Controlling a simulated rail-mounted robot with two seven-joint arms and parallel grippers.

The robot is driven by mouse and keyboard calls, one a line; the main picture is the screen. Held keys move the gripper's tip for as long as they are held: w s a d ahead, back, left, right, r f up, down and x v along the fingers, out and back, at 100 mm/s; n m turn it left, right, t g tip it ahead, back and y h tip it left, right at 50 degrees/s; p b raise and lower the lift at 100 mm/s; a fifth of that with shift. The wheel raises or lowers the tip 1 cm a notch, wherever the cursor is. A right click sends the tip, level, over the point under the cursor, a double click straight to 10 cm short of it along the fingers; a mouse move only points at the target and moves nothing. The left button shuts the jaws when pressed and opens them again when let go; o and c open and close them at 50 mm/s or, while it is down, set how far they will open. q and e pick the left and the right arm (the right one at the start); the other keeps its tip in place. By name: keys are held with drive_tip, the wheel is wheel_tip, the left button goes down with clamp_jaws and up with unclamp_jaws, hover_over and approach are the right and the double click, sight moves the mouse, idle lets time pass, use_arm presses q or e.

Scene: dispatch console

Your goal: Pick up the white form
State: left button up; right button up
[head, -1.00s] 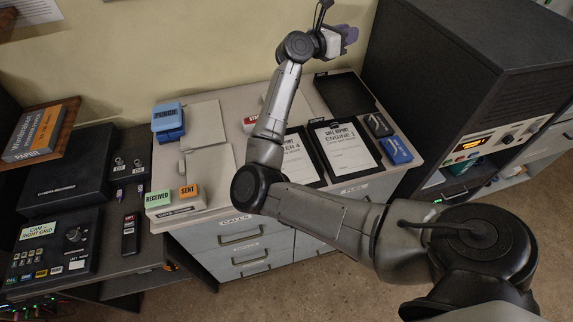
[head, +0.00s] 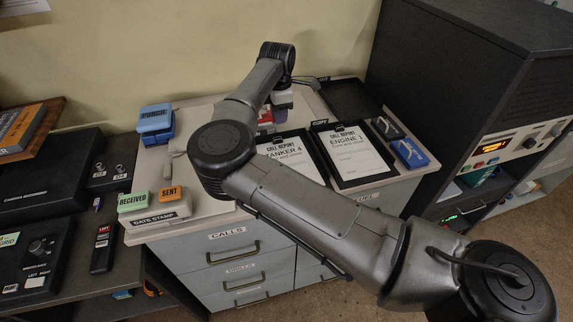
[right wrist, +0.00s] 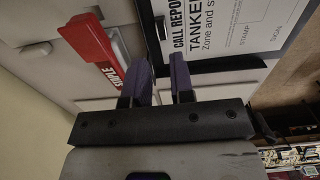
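Two white printed forms lie on black clipboards on the grey cabinet top. The Tanker 4 form (head: 293,158) is partly behind my right arm in the head view; it also shows in the right wrist view (right wrist: 240,28). The Engine 1 form (head: 352,158) lies to its right. My right gripper (right wrist: 160,72) is open, with a gap between its purple fingers and nothing visibly held. It points down beside the top edge of the Tanker 4 clipboard, near its clip. I cannot tell its height above the top. My left gripper is not in view.
A red-handled item (right wrist: 92,45) lies close beside the right gripper. A blue punch (head: 155,120), green and orange stamps (head: 168,194) and a blue item (head: 410,152) stand on the cabinet top. A tall dark rack (head: 470,75) rises at the right.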

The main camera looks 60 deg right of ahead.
sight(280, 137)
drive_tip(key=shift+f, duration=1.45)
drive_tip(key=shift+s+f+b, duration=0.15)
drive_tip(key=shift+f+b, duration=0.75)
drive_tip(key=shift+f, duration=1.7)
drive_tip(key=shift+c, duration=0.3)
clamp_jaws()
